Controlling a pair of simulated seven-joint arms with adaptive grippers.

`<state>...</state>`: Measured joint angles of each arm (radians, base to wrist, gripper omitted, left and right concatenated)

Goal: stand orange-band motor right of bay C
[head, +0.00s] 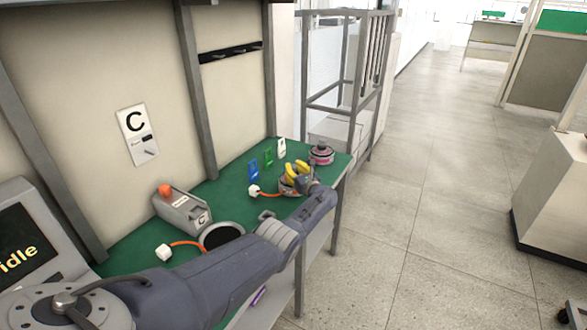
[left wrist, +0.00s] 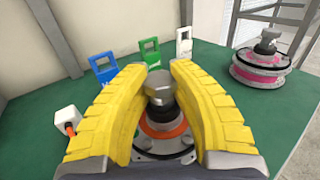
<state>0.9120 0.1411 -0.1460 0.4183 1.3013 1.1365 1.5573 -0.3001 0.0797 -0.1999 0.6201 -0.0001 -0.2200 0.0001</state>
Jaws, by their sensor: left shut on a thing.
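The orange-band motor (left wrist: 165,132) sits between the yellow fingers of my left gripper (left wrist: 166,85) in the left wrist view. My right gripper is not in view.
A pink-band motor (head: 320,154) stands at the table's far right corner. Blue (head: 253,170), green (head: 268,157) and white (head: 281,148) tags stand behind the gripper. A grey box marked C (head: 182,208) and a dark round part (head: 222,235) are nearer, along the green table (head: 228,182).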

